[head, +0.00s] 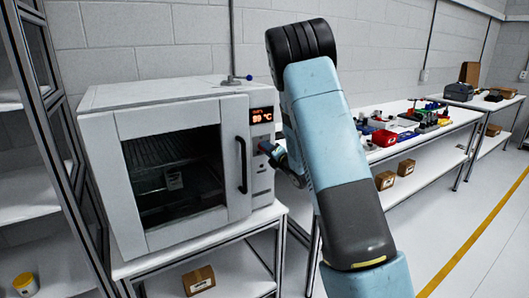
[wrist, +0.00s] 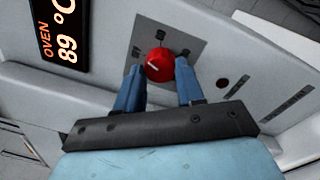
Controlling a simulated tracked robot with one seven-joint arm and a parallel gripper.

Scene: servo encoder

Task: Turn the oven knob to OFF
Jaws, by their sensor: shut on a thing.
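The white oven (head: 97,125) stands on a bench at the left in the head view, its glass door shut. Its display (head: 262,115) is lit; in the wrist view the display (wrist: 60,35) reads OVEN 89 °C. The red knob (wrist: 159,66) with a white pointer line sits on a grey plate (wrist: 190,42) below the display. My gripper (wrist: 160,75) has its two blue fingers on either side of the knob, shut on it. In the head view my gripper (head: 268,150) is at the control panel and the knob is mostly hidden. The plate's labels are too small to read.
A black door handle (head: 241,165) is just left of the panel. A blue-tipped valve (head: 248,77) stands on the oven top. A long table (head: 450,122) with bins and parts is at the right. A shelf rack (head: 40,100) stands at the left.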

